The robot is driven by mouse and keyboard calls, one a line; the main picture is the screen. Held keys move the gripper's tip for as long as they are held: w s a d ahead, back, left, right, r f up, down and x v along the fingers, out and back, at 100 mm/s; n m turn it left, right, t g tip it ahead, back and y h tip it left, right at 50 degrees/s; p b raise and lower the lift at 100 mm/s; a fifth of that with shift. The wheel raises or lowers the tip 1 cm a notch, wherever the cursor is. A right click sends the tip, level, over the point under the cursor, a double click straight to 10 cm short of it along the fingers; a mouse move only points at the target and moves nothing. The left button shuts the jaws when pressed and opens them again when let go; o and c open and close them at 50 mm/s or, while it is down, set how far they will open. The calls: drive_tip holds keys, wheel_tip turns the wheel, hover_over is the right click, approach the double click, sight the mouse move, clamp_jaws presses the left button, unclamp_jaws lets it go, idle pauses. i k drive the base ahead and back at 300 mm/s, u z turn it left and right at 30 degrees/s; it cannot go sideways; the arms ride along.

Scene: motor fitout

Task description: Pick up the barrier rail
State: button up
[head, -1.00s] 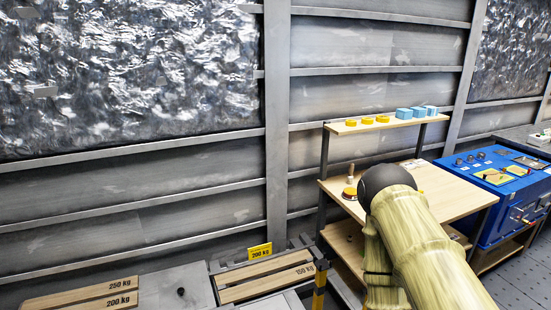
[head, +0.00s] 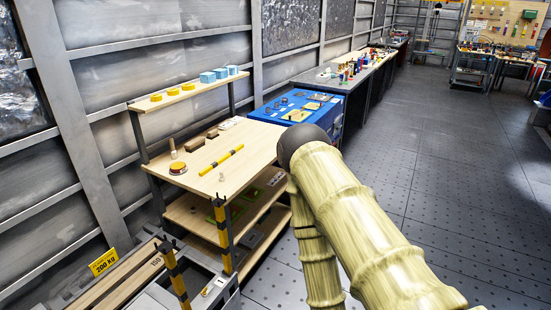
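A slim yellow rail with black bands (head: 222,160), which looks like the barrier rail, lies flat and diagonally on the wooden top of a workbench (head: 245,140). Nothing touches it from above. My arm shows at the right of the bench with its bamboo-like links and a dark round joint. My gripper is not in the head view, so its state and distance from the rail do not show.
Yellow-black posts (head: 222,235) stand at the bench's near corner and by the weight rack. A round tin (head: 178,168), a wooden peg and brown blocks share the bench top. A blue cabinet (head: 300,108) stands beyond. Open floor (head: 430,180) lies to the right.

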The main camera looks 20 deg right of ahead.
sight(218, 162)
drive_tip(key=z, duration=0.4)
drive_tip(key=i, duration=1.55)
drive_tip(key=u, duration=0.25)
